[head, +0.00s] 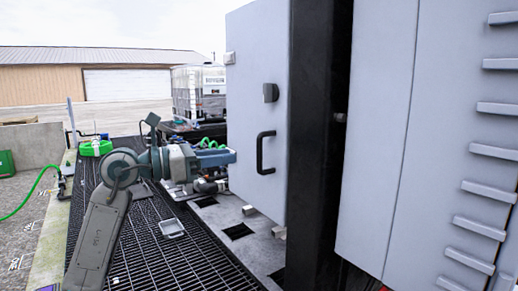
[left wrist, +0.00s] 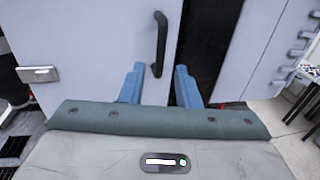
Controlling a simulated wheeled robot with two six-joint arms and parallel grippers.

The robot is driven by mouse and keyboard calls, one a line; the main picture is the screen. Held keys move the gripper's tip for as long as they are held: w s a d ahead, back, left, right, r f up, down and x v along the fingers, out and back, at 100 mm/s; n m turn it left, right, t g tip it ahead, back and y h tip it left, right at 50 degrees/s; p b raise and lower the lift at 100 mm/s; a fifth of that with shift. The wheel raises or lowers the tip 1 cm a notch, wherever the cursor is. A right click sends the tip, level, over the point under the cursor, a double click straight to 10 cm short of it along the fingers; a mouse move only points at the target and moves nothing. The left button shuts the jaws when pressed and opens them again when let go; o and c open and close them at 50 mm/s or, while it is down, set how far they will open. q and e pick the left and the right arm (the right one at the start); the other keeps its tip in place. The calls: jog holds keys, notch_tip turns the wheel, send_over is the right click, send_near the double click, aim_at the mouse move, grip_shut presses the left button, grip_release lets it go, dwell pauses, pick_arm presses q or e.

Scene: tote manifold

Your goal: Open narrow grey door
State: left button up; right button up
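The narrow grey door (head: 256,60) is an upright flat panel with a black bar handle (head: 265,153) and a dark latch knob (head: 270,92) above it. My left gripper (head: 229,157) is left of the handle in the head view, its blue fingers pointing at the door. In the left wrist view the fingers (left wrist: 160,70) are spread with nothing between them. The handle (left wrist: 161,42) shows just beyond the fingertips, lined up with the gap between them. I see no clear contact. My right gripper is not in view.
A tall black strip (head: 316,140) runs right of the door; whether the door is ajar is unclear. A wider grey panel (head: 375,130) and a panel with several ledges (head: 480,150) stand further right. Dark grating (head: 150,245) covers the floor. A caged tank (head: 199,92) stands behind.

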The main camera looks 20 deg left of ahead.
aim_at(260, 167)
pick_arm(q)
jog(key=p+x, duration=0.4)
jog(key=x, duration=0.5)
jog(key=shift+d+r, duration=0.1)
jog(key=shift+d, duration=0.1)
jog(key=shift+c, duration=0.4)
grip_shut()
